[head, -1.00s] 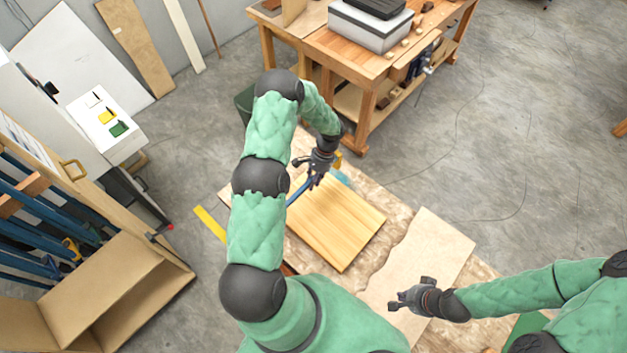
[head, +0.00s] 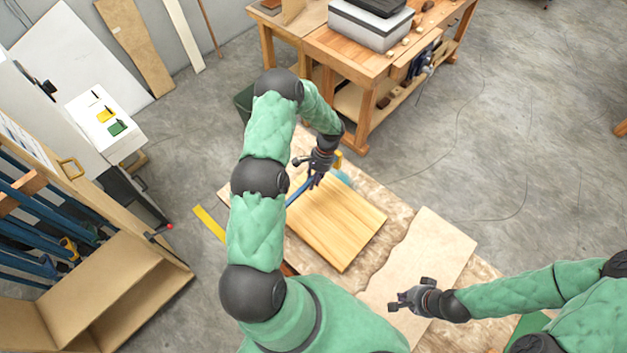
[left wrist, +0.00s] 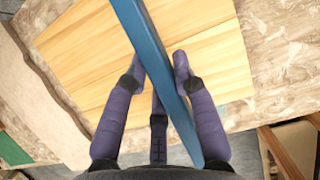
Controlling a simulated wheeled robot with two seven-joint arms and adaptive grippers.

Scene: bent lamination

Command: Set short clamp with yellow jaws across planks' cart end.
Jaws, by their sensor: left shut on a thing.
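The glued planks (head: 335,225) lie as a pale wooden panel on the worktable (head: 400,222), partly behind my left arm. My left gripper (head: 318,178) is at the panel's far edge, shut on the blue bar of a clamp (head: 298,191). In the left wrist view the blue bar (left wrist: 145,45) runs between my fingers (left wrist: 158,88), above the planks (left wrist: 205,50). A small yellow part (head: 338,159) shows just beyond the gripper; the rest of the clamp is hidden by my arm. I cannot tell whether the jaws touch the planks. My right gripper (head: 396,301) is empty, fingers apart, over a pale sheet.
The pale sheet (head: 435,250) with a wavy edge lies right of the planks. A rack with blue clamp bars (head: 30,215) and an open box (head: 100,290) stand at the left. A workbench (head: 345,55) stands behind. Open floor (head: 500,150) lies at the right.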

